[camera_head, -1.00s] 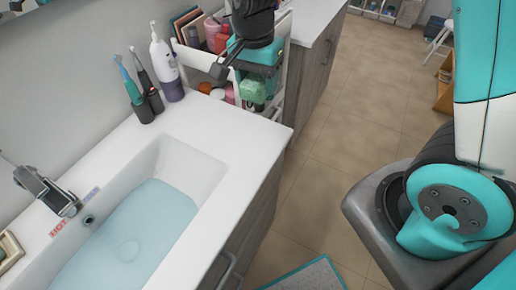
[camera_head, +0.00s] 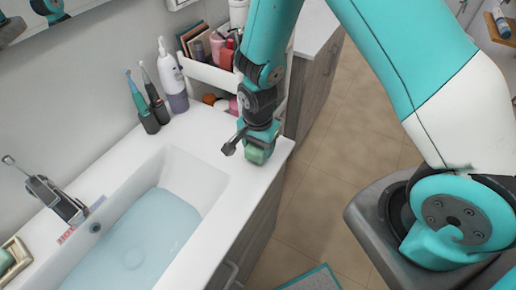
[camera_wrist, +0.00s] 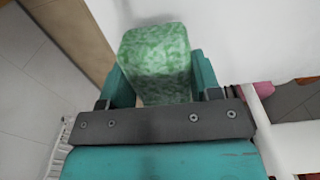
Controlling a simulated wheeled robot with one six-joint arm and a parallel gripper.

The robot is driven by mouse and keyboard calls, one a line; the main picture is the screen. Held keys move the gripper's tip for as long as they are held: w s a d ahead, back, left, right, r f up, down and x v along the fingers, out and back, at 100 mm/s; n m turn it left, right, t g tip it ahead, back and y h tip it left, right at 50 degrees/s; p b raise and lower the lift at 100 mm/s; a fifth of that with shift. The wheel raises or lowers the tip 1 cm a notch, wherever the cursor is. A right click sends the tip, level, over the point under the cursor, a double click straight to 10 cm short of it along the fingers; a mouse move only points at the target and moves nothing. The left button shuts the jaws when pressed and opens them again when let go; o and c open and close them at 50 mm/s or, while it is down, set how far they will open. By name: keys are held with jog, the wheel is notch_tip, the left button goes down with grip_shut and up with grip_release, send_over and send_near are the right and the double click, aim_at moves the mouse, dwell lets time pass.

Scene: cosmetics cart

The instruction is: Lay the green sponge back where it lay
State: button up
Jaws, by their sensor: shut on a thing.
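The green sponge (camera_head: 256,155) is held in my gripper (camera_head: 262,140) at the right end of the white sink counter (camera_head: 222,130), near its front corner. In the wrist view the speckled green sponge (camera_wrist: 155,58) sticks out between the two teal fingers of my gripper (camera_wrist: 160,85), which are shut on its sides. In the head view the fingers hide much of the sponge. I cannot tell whether its lower end touches the counter.
The water-filled basin (camera_head: 150,235) lies left of my gripper. Toothbrushes (camera_head: 143,105) and a white-purple bottle (camera_head: 172,75) stand behind it. A white cart (camera_head: 212,75) with cosmetics stands beyond the counter end. Bare counter surrounds the sponge.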

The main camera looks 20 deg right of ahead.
aim_at(257, 148)
jog(key=shift+f, duration=1.3)
jog(key=o, duration=0.9)
jog(key=shift+f, duration=0.1)
notch_tip(257, 148, up, 12)
jog(key=b, duration=0.2)
jog(key=shift+a+f+b, duration=0.1)
jog(key=shift+a+b, duration=0.05)
jog(key=shift+b, duration=0.15)
jog(key=s+a+r+n+y, duration=0.1)
jog(key=s+r+n, duration=0.5)
jog(key=s+a+r+n+y, duration=0.1)
jog(key=s+r+n+y, duration=0.1)
jog(key=s+r+n, duration=0.3)
jog(key=s+a+r+n+y, duration=0.1)
jog(key=s+a+r+n, duration=0.1)
jog(key=s+r+n, duration=0.4)
jog(key=shift+s+r+n+y, duration=0.3)
jog(key=shift+s+n, duration=0.2)
jog(key=shift+s, duration=0.1)
